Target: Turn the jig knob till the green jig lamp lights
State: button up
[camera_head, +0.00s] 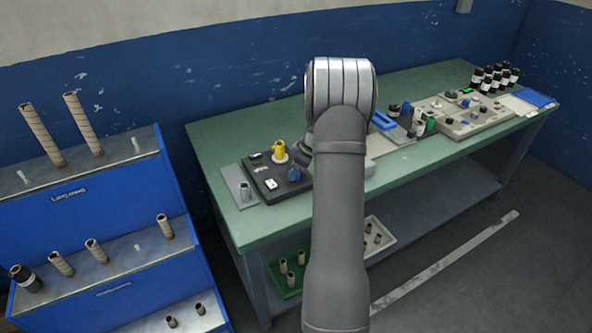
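A black jig box (262,190) stands on the left part of the green bench, with a yellow cylinder (279,150) on a pale round base. A blue knob-like part (294,173) sits at its right front. I see no lit green lamp on this box; part of it is hidden behind my arm. A beige panel (482,122) at the right carries small coloured parts, including blue and green ones. Which of the two is the jig cannot be told for sure. My gripper (301,152) is mostly hidden by my arm, near the black box's right side; its fingers cannot be made out.
A blue rack (95,205) with cardboard tubes stands at the left. A grey plate (234,178) with a short tube lies beside the black box. Dark bottles (493,78) stand at the far right. Trays with tubes sit on the lower shelf. The bench's front left is clear.

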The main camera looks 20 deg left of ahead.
jog(key=shift+m, duration=0.4)
jog(key=shift+c, duration=0.2)
jog(key=m+t, duration=0.1)
jog(key=m, duration=0.1)
jog(key=m+t, duration=0.1)
jog(key=m, duration=0.2)
jog(key=shift+s+a+m, duration=0.1)
jog(key=shift+s+m, duration=0.1)
jog(key=shift+m, duration=0.1)
jog(key=m+h, duration=0.1)
jog(key=m, duration=0.1)
jog(key=m+t+h, duration=0.1)
jog(key=m, duration=0.2)
jog(key=shift+t, duration=0.3)
jog(key=shift+m, duration=0.3)
jog(key=o, duration=1)
